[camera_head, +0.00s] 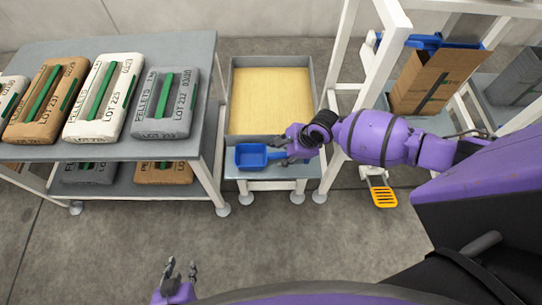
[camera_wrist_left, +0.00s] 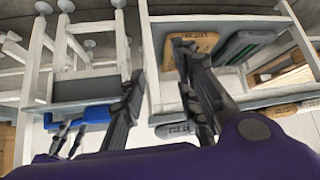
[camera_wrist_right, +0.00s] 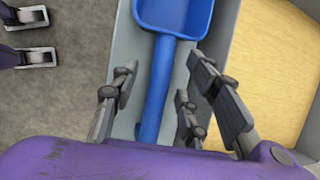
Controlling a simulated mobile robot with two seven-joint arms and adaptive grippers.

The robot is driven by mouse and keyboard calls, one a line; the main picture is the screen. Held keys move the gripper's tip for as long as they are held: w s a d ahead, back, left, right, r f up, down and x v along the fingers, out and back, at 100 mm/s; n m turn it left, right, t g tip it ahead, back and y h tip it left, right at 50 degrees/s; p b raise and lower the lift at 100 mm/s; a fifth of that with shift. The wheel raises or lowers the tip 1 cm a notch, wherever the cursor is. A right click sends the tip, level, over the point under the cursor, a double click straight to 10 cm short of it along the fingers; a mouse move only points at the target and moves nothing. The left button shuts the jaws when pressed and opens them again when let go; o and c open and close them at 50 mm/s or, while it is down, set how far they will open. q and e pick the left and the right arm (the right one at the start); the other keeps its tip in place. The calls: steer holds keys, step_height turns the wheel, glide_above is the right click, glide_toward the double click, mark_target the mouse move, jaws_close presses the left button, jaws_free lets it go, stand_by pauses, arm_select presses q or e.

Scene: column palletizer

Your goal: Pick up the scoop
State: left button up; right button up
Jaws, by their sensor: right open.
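The blue scoop (camera_head: 251,157) lies in a grey tray at the front of the bin of yellow material, with its handle towards the right in the head view. My right gripper (camera_head: 289,149) is open at the handle end. In the right wrist view the scoop's handle (camera_wrist_right: 155,95) runs between the spread fingers, with gaps on both sides; its pan is cut off at the top edge. I cannot tell how far above the handle the fingers are. My left gripper (camera_head: 179,271) is open and empty above the floor, away from the scoop.
A grey shelf table (camera_head: 200,60) with several labelled sacks stands left. The bin of yellow material (camera_head: 270,100) is behind the tray. A white frame (camera_head: 368,75) and an open cardboard box (camera_head: 430,85) stand right. An orange slotted piece (camera_head: 382,194) sits low beside the frame.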

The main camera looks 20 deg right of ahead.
steer(key=shift+x, duration=1.2)
steer(key=shift+r, duration=0.1)
jaws_close()
